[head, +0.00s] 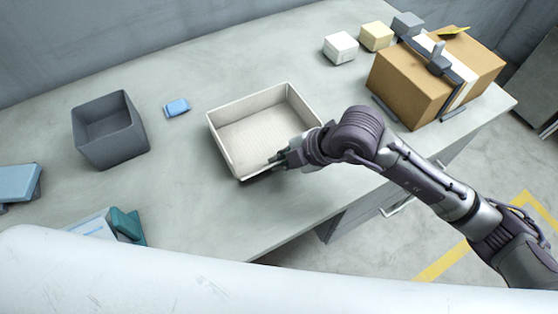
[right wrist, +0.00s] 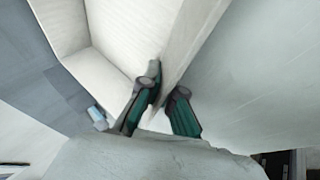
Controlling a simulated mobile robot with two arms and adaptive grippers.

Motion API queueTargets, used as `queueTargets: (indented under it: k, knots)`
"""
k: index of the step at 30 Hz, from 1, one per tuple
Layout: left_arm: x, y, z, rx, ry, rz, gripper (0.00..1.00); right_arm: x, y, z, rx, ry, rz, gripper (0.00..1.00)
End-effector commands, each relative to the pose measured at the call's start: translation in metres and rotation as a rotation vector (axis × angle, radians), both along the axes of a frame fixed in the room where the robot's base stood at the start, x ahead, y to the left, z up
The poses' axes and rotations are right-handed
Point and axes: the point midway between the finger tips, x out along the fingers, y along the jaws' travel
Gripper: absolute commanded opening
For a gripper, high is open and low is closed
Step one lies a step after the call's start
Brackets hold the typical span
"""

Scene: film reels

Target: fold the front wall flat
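An open, shallow cream box (head: 222,146) stands in the middle of the table. Its front wall (right wrist: 188,55), on the near side, looks upright; in the head view my right gripper (head: 274,162) and wrist cover much of it. In the right wrist view my right gripper (right wrist: 167,88) has one finger on the inner side of this wall and one on the outer side. Both fingertips appear to touch the wall, so the gripper looks shut on it. The box looks empty.
A grey bin (head: 108,140) and a small blue block (head: 176,107) lie left of the box. A cardboard carton (head: 405,88) with a white band stands at the right, with small white and yellow blocks beside it.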

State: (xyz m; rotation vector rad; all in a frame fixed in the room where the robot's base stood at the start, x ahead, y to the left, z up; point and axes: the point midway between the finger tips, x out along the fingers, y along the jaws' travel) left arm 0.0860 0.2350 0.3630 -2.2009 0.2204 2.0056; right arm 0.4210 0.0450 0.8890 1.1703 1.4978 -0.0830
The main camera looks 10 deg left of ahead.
Motion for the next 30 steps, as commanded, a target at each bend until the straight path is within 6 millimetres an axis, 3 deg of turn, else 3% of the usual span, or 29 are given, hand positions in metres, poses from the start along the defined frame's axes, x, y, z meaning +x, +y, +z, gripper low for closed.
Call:
queueTargets:
  k: [18,24,30]
  knots:
    - [-0.0004,-0.0002,-0.0085,0.000,0.001,-0.001,0.40,-0.0013,-0.0011,-0.0007,0.032,-0.045,0.000,0.00]
    - [-0.0004,-0.0002,-0.0085,0.000,0.001,-0.001,0.40,-0.0013,-0.0010,-0.0008,0.032,-0.044,0.000,0.29]
    - [-0.0006,0.0002,-0.0085,0.000,0.001,-0.001,0.40,-0.0013,-0.0009,-0.0009,0.032,-0.044,0.000,0.29]
